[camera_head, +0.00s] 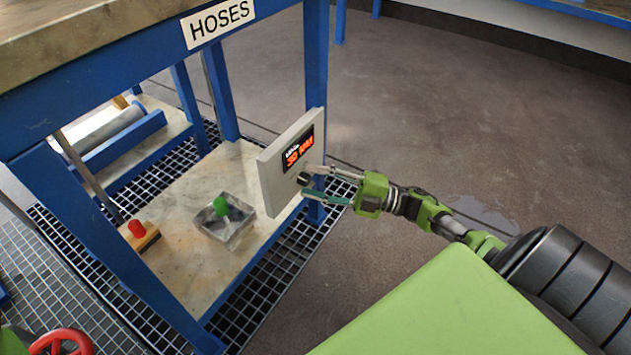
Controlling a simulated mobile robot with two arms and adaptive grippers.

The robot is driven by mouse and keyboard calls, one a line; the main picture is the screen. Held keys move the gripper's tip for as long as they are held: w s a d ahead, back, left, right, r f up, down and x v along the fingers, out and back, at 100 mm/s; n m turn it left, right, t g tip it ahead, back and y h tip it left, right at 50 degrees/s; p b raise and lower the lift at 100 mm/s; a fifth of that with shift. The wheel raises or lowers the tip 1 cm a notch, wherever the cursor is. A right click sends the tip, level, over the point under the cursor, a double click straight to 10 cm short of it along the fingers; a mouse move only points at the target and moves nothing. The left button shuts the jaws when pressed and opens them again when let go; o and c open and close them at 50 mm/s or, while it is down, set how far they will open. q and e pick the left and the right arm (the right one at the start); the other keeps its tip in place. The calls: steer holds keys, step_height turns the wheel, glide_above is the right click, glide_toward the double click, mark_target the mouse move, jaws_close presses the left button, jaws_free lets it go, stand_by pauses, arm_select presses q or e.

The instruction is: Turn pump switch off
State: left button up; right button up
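A light grey control box (277,178) with a lit orange-red display (298,153) is mounted at the right side of the blue bench. A small black knob (304,180), apparently the pump switch, sits on its face below the display. My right gripper (309,181) is at the box face with its fingers apart, one above and one below the knob. I cannot tell whether either finger touches it. The knob's setting is too small to read.
On the lower shelf (185,262) are a clear box with a green button (221,206) and a red button (137,228) on a small block. A red handwheel (62,343) is at the lower left. Blue bench posts (316,60) stand close to the box. The floor on the right is open.

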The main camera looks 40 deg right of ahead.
steer(key=v, duration=1.2)
steer(key=shift+f, duration=0.1)
